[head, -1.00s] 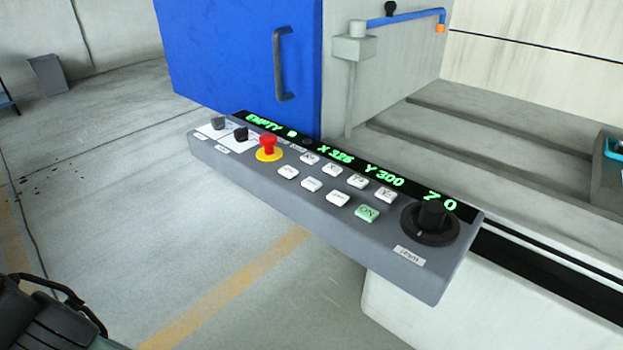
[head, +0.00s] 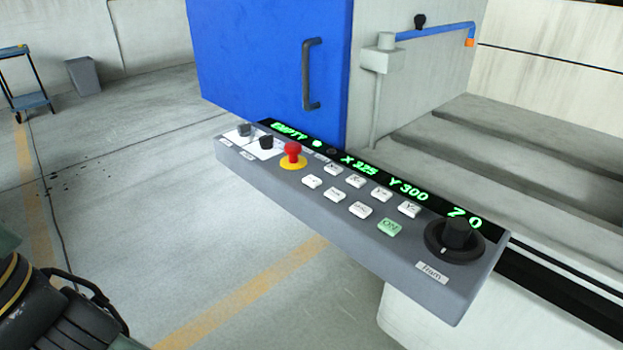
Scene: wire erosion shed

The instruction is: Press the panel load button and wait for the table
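The grey control panel (head: 345,240) juts out in front of the machine. Its black display strip (head: 432,198) shows green text: EMPTY, X 325, Y 300 and Z 0. Two rows of white buttons (head: 335,194) sit below the strip; their labels are too small to read surely, so I cannot tell which is load. A green button (head: 389,228) seems to read ON. A red mushroom button (head: 292,152) on a yellow base and a large black knob (head: 456,240) are also on the panel. My gripper's fingers do not show; only a dark part of me is at lower left.
A blue door (head: 265,60) with a handle stands behind the panel. A blue pipe arm (head: 435,32) and stepped grey ledges (head: 520,150) are at the right. A blue trolley (head: 28,100) and grey bin (head: 83,75) stand far left.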

